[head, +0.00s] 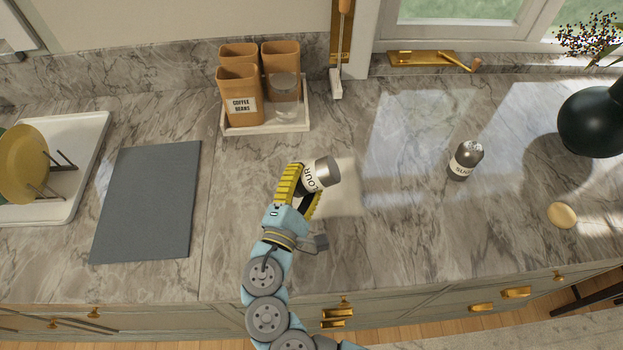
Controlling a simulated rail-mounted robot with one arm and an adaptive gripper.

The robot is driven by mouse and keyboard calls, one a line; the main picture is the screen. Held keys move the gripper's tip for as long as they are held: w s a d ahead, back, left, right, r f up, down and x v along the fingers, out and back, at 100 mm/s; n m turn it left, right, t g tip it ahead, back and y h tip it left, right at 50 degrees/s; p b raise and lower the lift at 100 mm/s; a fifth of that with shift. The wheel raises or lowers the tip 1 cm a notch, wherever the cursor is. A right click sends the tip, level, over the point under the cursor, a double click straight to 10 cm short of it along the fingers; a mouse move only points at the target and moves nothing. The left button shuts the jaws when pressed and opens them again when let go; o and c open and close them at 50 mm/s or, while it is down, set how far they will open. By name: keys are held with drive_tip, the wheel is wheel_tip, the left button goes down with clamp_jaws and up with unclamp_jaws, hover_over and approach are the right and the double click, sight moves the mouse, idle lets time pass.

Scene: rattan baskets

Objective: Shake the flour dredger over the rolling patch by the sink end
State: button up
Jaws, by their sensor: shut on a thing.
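The flour dredger (322,172) is a small shaker with a grey metal top and a white label reading "OUR", the rest of the word hidden by a finger. My gripper (307,183), with yellow-and-black fingers, is shut on it. The dredger is tilted well over, its metal top pointing right and slightly up in the head view. A pale, whitish patch (346,195) lies on the marble counter, just right of and partly behind the dredger and gripper. The dredger's height above the counter is hard to judge.
A similar labelled shaker (466,160) stands upright to the right. A dark round vase (590,122) and a small yellowish disc (562,215) are farther right. Brown canisters (239,95) stand on a white tray behind. A grey mat (150,200) and a dish tray (80,130) lie left.

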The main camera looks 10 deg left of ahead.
drive_tip(key=shift+w+a+b, duration=0.9)
drive_tip(key=shift+w, duration=1.75)
drive_tip(key=shift+w+d+p, duration=1.05)
drive_tip(key=shift+w+d, duration=0.3)
drive_tip(key=shift+d, duration=2.85)
drive_tip(key=shift+w+d+p, duration=1.05)
drive_tip(key=shift+w+d, duration=0.3)
drive_tip(key=shift+d, duration=2.8)
drive_tip(key=shift+w+a+b, duration=0.95)
drive_tip(key=shift+w+a, duration=0.1)
drive_tip(key=shift+w, duration=1.65)
drive_tip(key=s+a+b, duration=0.1)
drive_tip(key=s+a, duration=0.1)
drive_tip(key=a, duration=0.6)
drive_tip(key=s+a+b, duration=0.2)
drive_tip(key=s+a, duration=0.1)
drive_tip(key=a, duration=0.5)
drive_tip(key=shift+s+a, duration=0.15)
drive_tip(key=shift+s, duration=0.1)
wheel_tip(320, 180, up, 5)
drive_tip(key=p, duration=0.3)
drive_tip(key=shift+p, duration=0.3)
